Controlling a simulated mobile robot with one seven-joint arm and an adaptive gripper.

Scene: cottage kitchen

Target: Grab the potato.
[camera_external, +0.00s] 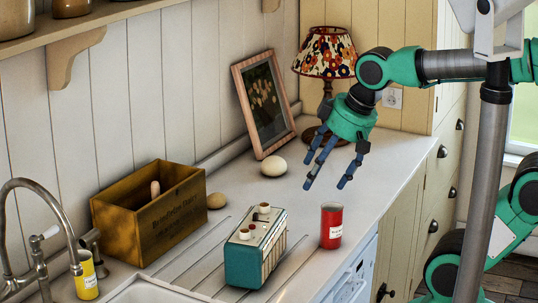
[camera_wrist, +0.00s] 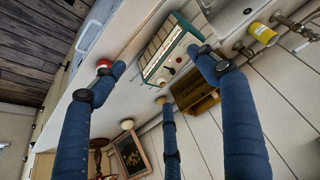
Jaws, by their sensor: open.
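A small brown rounded thing (camera_external: 216,201), which looks like the potato, lies on the counter against the right end of the wooden box. In the wrist view it shows small beside the box, partly behind a finger. A larger pale rounded thing (camera_external: 273,165) lies farther back, in front of the picture frame; it also shows in the wrist view (camera_wrist: 128,124). I cannot tell for certain what it is. My gripper (camera_external: 325,184) has its blue fingers spread and empty. It hangs above the counter, to the right of both rounded things and apart from them.
A wooden box (camera_external: 150,222) stands by the wall. A teal and cream appliance (camera_external: 255,252) and a red can (camera_external: 331,227) stand nearer the front. A lamp (camera_external: 325,55) and picture frame (camera_external: 263,103) stand behind. A yellow can (camera_external: 86,277) is by the tap. The counter between is clear.

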